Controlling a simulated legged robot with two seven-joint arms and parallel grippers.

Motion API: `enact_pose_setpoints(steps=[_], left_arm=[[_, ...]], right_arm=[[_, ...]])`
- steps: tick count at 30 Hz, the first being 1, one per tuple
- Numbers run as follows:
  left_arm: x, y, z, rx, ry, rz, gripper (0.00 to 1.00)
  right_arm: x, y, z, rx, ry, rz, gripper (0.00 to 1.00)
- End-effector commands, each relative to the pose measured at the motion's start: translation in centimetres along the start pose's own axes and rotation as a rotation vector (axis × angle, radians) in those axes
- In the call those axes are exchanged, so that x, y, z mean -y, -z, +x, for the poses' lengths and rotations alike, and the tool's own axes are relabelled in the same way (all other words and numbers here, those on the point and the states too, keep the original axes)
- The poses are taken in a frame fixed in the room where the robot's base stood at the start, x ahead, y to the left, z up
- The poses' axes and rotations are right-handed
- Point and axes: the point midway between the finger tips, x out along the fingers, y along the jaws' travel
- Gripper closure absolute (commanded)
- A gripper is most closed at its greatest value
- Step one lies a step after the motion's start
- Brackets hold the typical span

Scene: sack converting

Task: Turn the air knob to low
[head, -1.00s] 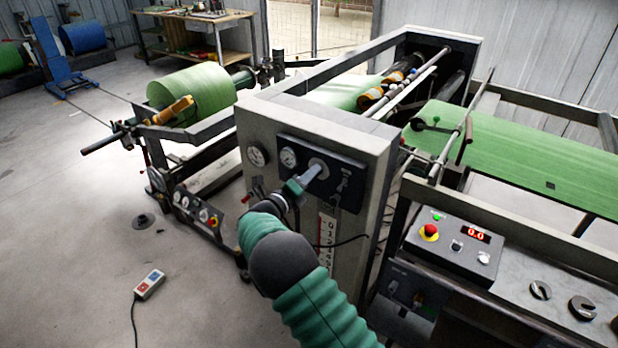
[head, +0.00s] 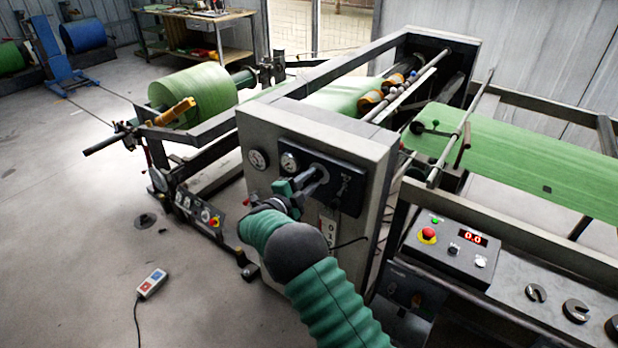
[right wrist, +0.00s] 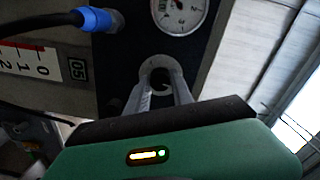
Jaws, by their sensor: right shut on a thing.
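The air knob (right wrist: 158,78) is a dark round knob on the dark control panel (right wrist: 118,75) of the grey machine end post. My right gripper (head: 320,174) is at this panel in the head view, its arm coming up from below. In the right wrist view the two grey fingers of my right gripper (right wrist: 160,80) are on either side of the knob and shut on it. The fingers hide much of the knob, and I cannot read its setting. My left gripper is in neither view.
A pressure gauge (head: 289,161) sits on the panel beside the knob, and another gauge (head: 257,160) is left of it. A blue-collared hose fitting (right wrist: 95,19) and a numbered scale (right wrist: 32,62) are close by. A control box (head: 447,247) stands at the right.

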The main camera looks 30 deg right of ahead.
Motion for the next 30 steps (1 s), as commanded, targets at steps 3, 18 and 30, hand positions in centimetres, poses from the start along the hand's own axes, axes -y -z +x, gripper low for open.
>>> enact_pose_setpoints(steps=[3, 18, 30], left_arm=[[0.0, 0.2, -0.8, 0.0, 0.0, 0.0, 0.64], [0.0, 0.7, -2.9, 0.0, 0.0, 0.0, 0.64], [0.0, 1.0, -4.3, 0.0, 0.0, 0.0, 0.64]], right_arm=[[0.4, 0.3, 0.3, -0.01, 0.002, -0.108, 1.0], [0.4, 0.3, 0.3, -0.029, -0.002, -0.581, 1.0], [0.5, 0.3, 0.3, -0.045, -0.005, -0.959, 1.0]])
